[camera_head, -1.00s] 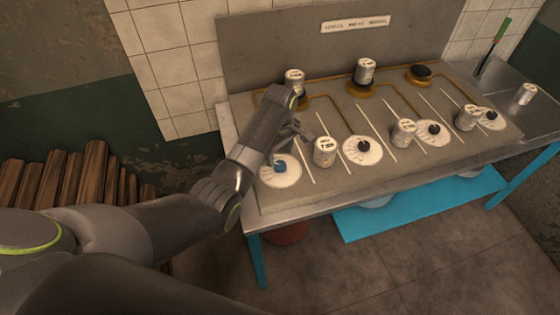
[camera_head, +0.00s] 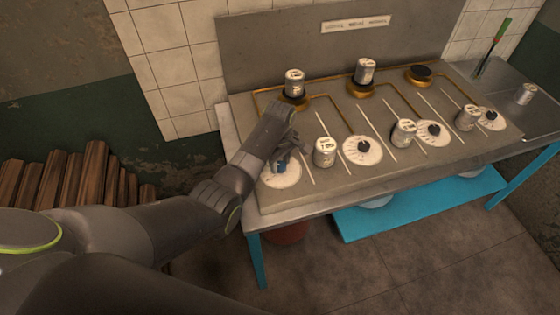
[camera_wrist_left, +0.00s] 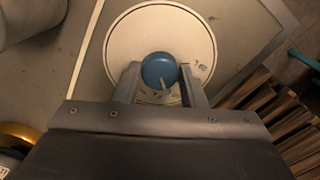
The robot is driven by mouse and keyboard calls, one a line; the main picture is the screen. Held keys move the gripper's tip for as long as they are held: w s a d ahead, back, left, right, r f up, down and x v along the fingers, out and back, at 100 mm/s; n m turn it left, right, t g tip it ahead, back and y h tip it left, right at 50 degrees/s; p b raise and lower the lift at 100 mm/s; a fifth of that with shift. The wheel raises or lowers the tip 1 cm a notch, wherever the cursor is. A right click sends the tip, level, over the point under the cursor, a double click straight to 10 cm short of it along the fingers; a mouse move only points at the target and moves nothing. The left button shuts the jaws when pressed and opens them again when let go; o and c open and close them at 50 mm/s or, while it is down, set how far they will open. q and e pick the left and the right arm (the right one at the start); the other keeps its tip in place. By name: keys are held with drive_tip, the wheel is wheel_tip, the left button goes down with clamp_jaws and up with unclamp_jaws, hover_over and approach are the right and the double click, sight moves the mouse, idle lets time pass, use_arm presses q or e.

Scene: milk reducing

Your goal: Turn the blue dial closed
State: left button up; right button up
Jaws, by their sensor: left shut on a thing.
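The blue dial (camera_wrist_left: 160,70) sits at the middle of a round white scale plate, and it has a pale pointer mark on its top. My left gripper (camera_wrist_left: 158,76) has one finger on each side of the dial and is shut on it in the left wrist view. In the head view the left gripper (camera_head: 282,158) reaches down over the white scale plate (camera_head: 283,178) at the left end of the panel. The dial is mostly hidden there by the fingers. My right gripper is in neither view.
A white can (camera_head: 325,152) stands just right of the left gripper. Several black dials, such as this one (camera_head: 363,147), line the panel's front. Cans stand on two burners (camera_head: 294,90) behind. Stacked wood (camera_head: 60,180) lies at the left.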

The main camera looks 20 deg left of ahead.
use_arm(q)
drive_tip(key=shift+c, duration=0.5)
drive_tip(key=shift+r+m+p, duration=0.2)
drive_tip(key=shift+m+p, duration=0.5)
drive_tip(key=shift+p, duration=0.05)
drive_tip(key=shift+m+p, duration=0.9)
drive_tip(key=shift+m, duration=0.3)
drive_tip(key=m+p, duration=0.1)
drive_tip(key=m, duration=0.2)
drive_tip(key=shift+p, duration=0.3)
drive_tip(key=shift+f+m+p, duration=0.1)
drive_tip(key=shift+m+p, duration=0.35)
drive_tip(key=shift+m, duration=1.15)
drive_tip(key=o, duration=1)
